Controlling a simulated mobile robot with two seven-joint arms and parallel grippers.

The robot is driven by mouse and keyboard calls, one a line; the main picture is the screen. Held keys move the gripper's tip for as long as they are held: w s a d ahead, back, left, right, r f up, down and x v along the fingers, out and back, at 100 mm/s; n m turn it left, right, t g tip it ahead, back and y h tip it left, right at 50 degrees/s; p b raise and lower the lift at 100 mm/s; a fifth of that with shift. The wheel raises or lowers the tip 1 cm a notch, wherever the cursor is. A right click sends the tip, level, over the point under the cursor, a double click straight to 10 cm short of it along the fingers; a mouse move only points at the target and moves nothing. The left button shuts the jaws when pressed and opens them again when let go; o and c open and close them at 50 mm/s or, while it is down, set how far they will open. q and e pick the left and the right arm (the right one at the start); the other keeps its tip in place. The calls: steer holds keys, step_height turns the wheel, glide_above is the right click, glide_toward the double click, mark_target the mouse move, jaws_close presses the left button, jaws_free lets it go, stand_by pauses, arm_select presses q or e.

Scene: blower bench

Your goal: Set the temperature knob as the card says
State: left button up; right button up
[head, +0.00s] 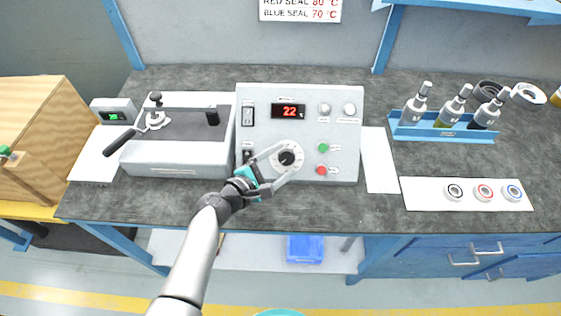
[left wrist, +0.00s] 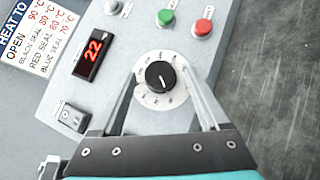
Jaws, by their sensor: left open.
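The temperature knob (head: 287,157) is a black knob on a white dial, low in the middle of the grey control panel (head: 262,130). In the left wrist view the knob (left wrist: 161,76) sits between my open fingers, and I see no contact. My left gripper (head: 282,158) is open, its two fingers on either side of the dial. The red display (head: 288,110) reads 22. My right gripper is not in view.
Green (head: 323,147) and red (head: 321,170) buttons sit right of the dial, close to one finger. A lidded grey unit (head: 180,155) stands left of the panel. A blue rack (head: 440,135) of bottles and a white strip with ringed seals (head: 425,195) lie right.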

arm_select(q)
jaws_close()
stand_by(0.6)
